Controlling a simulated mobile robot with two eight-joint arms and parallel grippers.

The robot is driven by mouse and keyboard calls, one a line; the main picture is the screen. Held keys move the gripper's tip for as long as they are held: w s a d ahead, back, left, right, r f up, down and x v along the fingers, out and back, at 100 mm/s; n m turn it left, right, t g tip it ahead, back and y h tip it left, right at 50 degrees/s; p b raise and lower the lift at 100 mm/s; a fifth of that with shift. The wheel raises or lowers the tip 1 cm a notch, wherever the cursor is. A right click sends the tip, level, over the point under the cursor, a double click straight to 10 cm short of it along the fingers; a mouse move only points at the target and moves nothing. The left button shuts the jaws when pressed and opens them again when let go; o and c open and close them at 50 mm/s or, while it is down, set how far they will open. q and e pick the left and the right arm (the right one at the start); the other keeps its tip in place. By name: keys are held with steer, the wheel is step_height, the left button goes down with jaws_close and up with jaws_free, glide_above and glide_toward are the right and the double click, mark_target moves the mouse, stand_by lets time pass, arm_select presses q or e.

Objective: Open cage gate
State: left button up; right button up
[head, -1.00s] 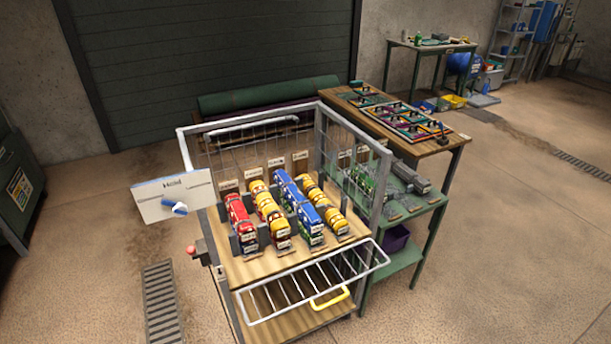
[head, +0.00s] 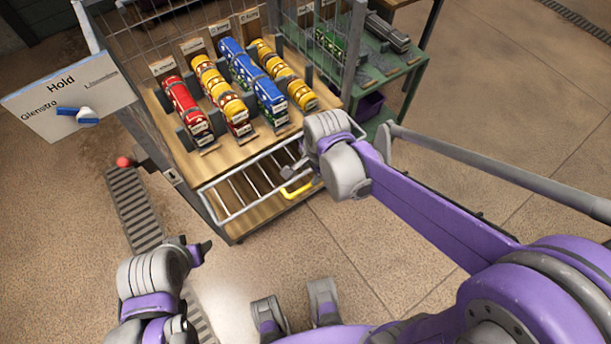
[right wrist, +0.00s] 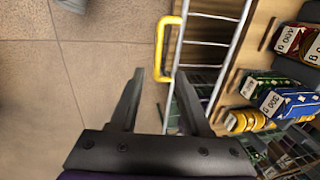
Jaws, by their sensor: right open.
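The cage gate (head: 232,196) is a pale barred frame low across the front of the cage, with a yellow handle (head: 297,190) on its outer edge. My right gripper (head: 292,171) is at the gate by the handle, its fingers small and partly hidden in the head view. In the right wrist view, my right gripper (right wrist: 158,72) is open and empty. The yellow handle (right wrist: 160,50) shows between and beyond its fingertips; contact cannot be told. The gate's bars (right wrist: 212,42) run to its right. My left gripper (head: 198,249) is low at left, away from the gate; its opening is unclear.
Red, yellow and blue rolls (head: 252,86) lie in rows on the cage's wooden shelf (head: 225,158). A sign with a blue-and-white knob (head: 78,115) stands at left, above a red button (head: 124,162). A green side table (head: 395,75) adjoins the cage. Floor in front is open.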

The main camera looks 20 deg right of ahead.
mark_target(305, 187)
steer(key=f, duration=0.3)
steer(key=w+f+b, duration=0.1)
steer(key=f, duration=0.5)
steer(key=shift+w+a+f+b, duration=0.25)
steer(key=shift+a+f+b, duration=0.1)
steer(key=shift+a+f, duration=0.05)
jaws_close()
stand_by(0.9)
